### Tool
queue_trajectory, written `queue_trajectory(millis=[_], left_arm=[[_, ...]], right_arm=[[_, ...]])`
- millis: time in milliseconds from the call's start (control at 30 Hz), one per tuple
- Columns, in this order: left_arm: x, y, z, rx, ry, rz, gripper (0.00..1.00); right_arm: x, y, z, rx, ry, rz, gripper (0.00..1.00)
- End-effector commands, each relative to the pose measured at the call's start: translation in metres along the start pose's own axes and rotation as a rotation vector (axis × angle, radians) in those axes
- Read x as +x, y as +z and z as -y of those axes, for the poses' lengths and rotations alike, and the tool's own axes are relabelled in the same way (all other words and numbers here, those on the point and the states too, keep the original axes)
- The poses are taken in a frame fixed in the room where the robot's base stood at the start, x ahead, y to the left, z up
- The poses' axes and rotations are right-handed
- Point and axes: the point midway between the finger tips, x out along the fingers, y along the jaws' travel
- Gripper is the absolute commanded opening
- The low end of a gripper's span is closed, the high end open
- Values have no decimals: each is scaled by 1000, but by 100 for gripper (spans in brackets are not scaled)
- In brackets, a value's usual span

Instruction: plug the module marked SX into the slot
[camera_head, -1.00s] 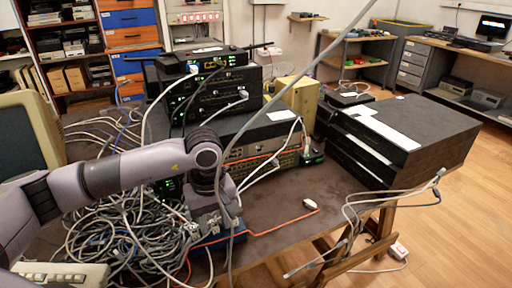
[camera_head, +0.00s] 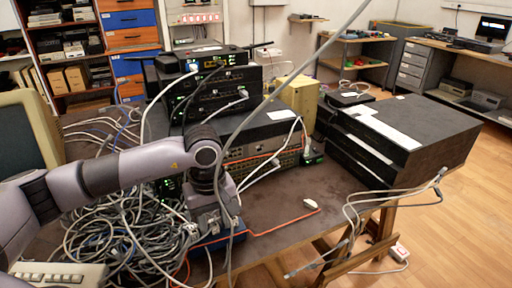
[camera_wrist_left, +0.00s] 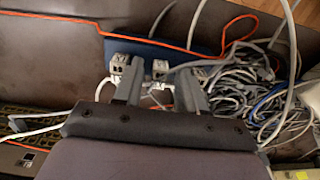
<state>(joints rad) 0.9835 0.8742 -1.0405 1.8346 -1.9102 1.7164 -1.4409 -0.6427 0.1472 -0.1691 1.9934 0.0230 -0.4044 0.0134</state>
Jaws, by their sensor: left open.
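My left gripper (camera_head: 207,222) points down over the blue mat (camera_head: 224,239) at the front of the table. In the left wrist view my left gripper (camera_wrist_left: 158,78) is open, its two fingers apart. Small grey modules stand in a row on the blue mat (camera_wrist_left: 158,48). The middle module (camera_wrist_left: 160,69) shows between the fingers, the left module (camera_wrist_left: 119,64) is by the left finger, and another is partly hidden by the right finger. No SX marking is readable. A rack unit with rows of ports (camera_head: 240,168) stands behind the gripper. I cannot pick out the slot. My right gripper is not in view.
A tangle of grey cables (camera_head: 130,235) lies beside the mat, and a loose cable hangs in front of my arm. An orange cable (camera_head: 285,224) crosses the table. A white mouse-like object (camera_head: 311,204) and black boxes (camera_head: 400,140) are to the right.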

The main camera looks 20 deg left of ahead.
Motion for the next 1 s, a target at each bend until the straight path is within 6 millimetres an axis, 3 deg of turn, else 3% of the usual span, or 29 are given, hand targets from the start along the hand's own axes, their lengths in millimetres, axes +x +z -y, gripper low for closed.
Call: queue_trajectory(millis=[33,67,167,200,567,1000], left_arm=[[0,0,0,0,0,0,40],[0,0,0,0,0,0,34],[0,0,0,0,0,0,1],[0,0,0,0,0,0,0],[-2,0,0,0,0,0,0],[-18,0,0,0,1,0,0]], right_arm=[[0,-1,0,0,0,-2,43],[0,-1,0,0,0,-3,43],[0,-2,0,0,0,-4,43],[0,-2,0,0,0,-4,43],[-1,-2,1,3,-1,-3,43],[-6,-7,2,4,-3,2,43]])
